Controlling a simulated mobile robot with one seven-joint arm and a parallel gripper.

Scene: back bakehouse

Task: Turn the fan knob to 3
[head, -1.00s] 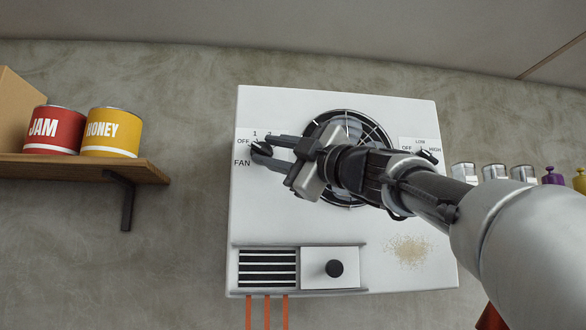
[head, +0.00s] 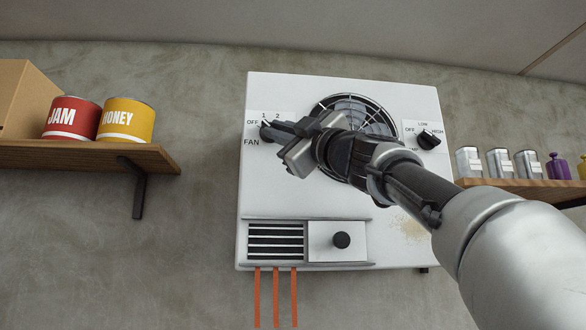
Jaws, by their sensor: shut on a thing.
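The fan knob (head: 266,132) is a black knob at the upper left of the white wall unit (head: 290,190). Marks OFF, 1 and 2 show around it, with the word FAN below left. The mark 3 is not visible, behind my gripper. My gripper (head: 276,131) reaches in from the right and is shut on the knob. Its fingers cover most of the knob. The knob's pointer cannot be made out clearly.
A second black knob (head: 429,139) marked OFF, LOW and HIGH sits at the unit's upper right. A round fan grille (head: 368,108) lies behind my arm. A black slider knob (head: 341,240) is below. Shelves with a jam tin (head: 72,118), honey tin (head: 127,120) and canisters (head: 500,162) flank the unit.

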